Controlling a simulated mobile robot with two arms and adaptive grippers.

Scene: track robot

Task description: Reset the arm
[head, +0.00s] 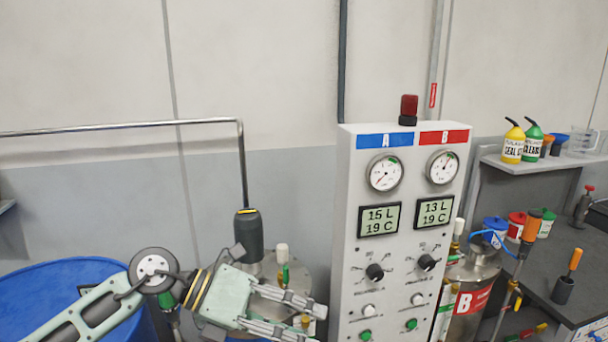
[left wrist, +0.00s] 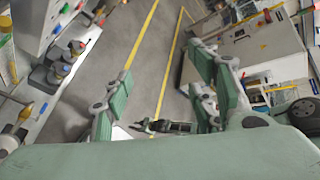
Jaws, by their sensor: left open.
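My left gripper (head: 297,312) comes in from the left in the head view, low in front of a silver tank (head: 296,268) and left of the grey control panel (head: 348,215). Its fingers point right and are apart, with nothing seen between them. In the left wrist view, my left gripper (left wrist: 165,115) shows its green-padded fingers spread wide over the floor. My right gripper is not seen in the head view.
A blue drum (head: 60,285) stands at the lower left. A tank marked B (head: 472,300) stands right of the panel. A dark workbench (head: 560,265) and a shelf (head: 545,163) with yellow and green bottles are at the right. Yellow-lined floor (left wrist: 145,50) shows in the left wrist view.

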